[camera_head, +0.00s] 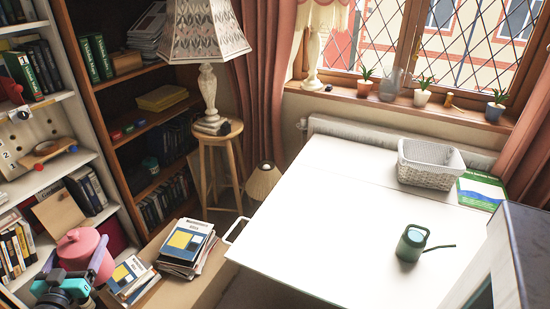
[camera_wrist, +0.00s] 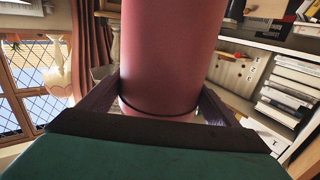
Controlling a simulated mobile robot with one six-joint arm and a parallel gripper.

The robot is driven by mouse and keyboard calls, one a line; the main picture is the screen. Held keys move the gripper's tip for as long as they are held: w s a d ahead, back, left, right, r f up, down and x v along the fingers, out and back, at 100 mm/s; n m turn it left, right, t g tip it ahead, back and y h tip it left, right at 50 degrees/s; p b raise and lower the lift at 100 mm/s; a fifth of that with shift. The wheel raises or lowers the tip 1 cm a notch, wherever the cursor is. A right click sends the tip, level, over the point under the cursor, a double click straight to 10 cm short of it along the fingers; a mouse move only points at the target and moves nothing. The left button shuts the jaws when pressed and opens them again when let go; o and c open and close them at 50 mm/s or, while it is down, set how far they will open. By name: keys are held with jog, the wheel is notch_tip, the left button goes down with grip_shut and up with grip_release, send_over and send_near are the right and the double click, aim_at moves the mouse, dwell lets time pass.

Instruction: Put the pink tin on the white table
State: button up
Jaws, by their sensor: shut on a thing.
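The pink tin (camera_head: 82,247) is at the lower left of the head view, in front of the white bookshelf. My gripper (camera_head: 80,268) is shut on it, with dark fingers on either side of its body. In the wrist view the tin (camera_wrist: 172,60) fills the middle, between the two fingers of my gripper (camera_wrist: 158,98). The white table (camera_head: 330,215) stands to the right, well apart from the tin. Its left half is bare.
On the table are a green watering can (camera_head: 411,244), a white basket (camera_head: 430,163) and a green book (camera_head: 481,190). Stacked books (camera_head: 187,248) lie on a low wooden surface between my gripper and the table. A lamp (camera_head: 207,70) stands on a stool (camera_head: 216,140) behind.

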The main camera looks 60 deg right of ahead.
jog(key=w+d+m+g+h+b, duration=0.1)
jog(key=d+m+g+h+b, duration=0.15)
jog(key=d, duration=1.95)
jog(key=s+d+r+m+g+b, duration=0.15)
jog(key=s+d, duration=0.25)
jog(key=d, duration=0.7)
jog(key=s+d+m+g+p, duration=0.1)
jog(key=s+d+g, duration=0.2)
jog(key=d, duration=0.9)
jog(key=s+d+r+m+g+h+b, duration=0.1)
jog(key=s+d+m+g+b, duration=0.15)
jog(key=s+d, duration=1.35)
jog(key=s+d+r+m+g+b, duration=0.1)
jog(key=s+d+g, duration=0.3)
jog(key=s+d, duration=1.1)
jog(key=s+r, duration=0.1)
jog(key=s, duration=0.3)
jog(key=shift+d+r+m, duration=0.35)
jog(key=shift+d, duration=0.05)
jog(key=shift+d, duration=0.1)
jog(key=w+d+f+b, duration=0.1)
jog(key=w+d+b, duration=0.1)
jog(key=w+d, duration=0.6)
jog(key=shift+w+d+f+b, duration=0.2)
jog(key=shift+d+b, duration=0.15)
jog(key=shift+d, duration=1.8)
